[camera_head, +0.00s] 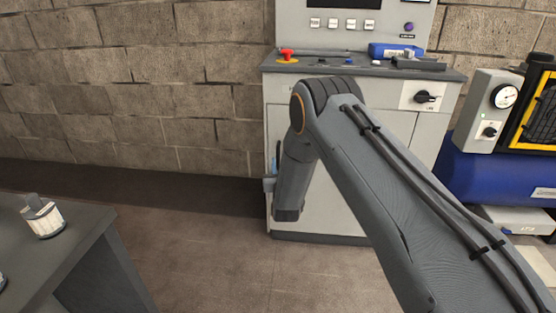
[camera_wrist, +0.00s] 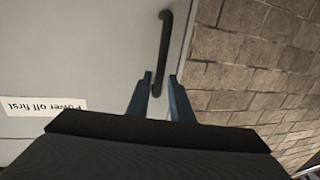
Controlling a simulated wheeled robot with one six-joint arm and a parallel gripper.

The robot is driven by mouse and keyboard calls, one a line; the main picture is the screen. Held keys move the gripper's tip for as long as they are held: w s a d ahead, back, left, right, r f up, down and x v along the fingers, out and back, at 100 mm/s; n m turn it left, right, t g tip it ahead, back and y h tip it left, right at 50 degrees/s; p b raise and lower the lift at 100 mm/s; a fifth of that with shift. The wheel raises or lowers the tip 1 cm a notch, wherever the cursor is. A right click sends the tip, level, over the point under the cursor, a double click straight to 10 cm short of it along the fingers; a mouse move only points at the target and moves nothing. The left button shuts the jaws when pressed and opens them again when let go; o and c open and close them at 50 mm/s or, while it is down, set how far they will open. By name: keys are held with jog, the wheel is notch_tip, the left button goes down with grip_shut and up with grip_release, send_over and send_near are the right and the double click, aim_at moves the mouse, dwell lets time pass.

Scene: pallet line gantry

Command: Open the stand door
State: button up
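The stand (camera_head: 385,93) is a light grey cabinet with a dark top, against the wall. Its door (camera_head: 345,200) is flat and looks shut; my arm covers much of its front. In the wrist view the door (camera_wrist: 80,45) carries a black bar handle (camera_wrist: 165,35) near its edge and an upside-down label (camera_wrist: 45,105) reading "Power off first". My gripper (camera_wrist: 160,75) is open, with one blue finger on each side of the handle's end. Gaps show beside the handle. Contact and depth cannot be told. In the head view my gripper (camera_head: 270,176) is mostly hidden at the door's left edge.
A red stop button (camera_head: 287,56) and a blue box (camera_head: 388,50) are on the stand top; a rotary switch (camera_head: 425,97) is on its front. A blue tank (camera_head: 490,181) stands at right. A dark table (camera_head: 75,230) is at left. Floor between table and stand is clear.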

aim_at(278, 158)
jog(key=shift+w+a+b, duration=0.2)
jog(key=shift+w, duration=1.05)
jog(key=shift+w+a+b, duration=0.15)
jog(key=shift+w+a, duration=0.05)
jog(key=shift+w, duration=1.05)
grip_shut()
